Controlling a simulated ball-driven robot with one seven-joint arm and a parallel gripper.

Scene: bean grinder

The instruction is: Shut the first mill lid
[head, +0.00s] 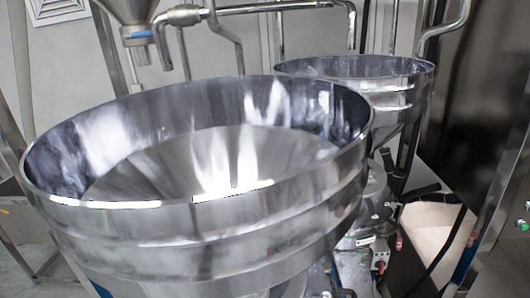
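A large shiny metal mill hopper (205,235) fills the front left of the head view. Its wide round top is uncovered, and its funnel-shaped inside shows. A second metal mill hopper (395,100) stands behind it to the right, also with its top uncovered, partly hidden by the near one. No lid can be made out on either hopper, and I cannot tell which is the first mill. My gripper is not in view.
Steel pipes (270,8) run above and behind the hoppers. A small funnel with a valve (130,12) hangs at the upper left. Machine parts (372,225) and a black cable (448,245) lie at the right, beside a dark cabinet (470,110).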

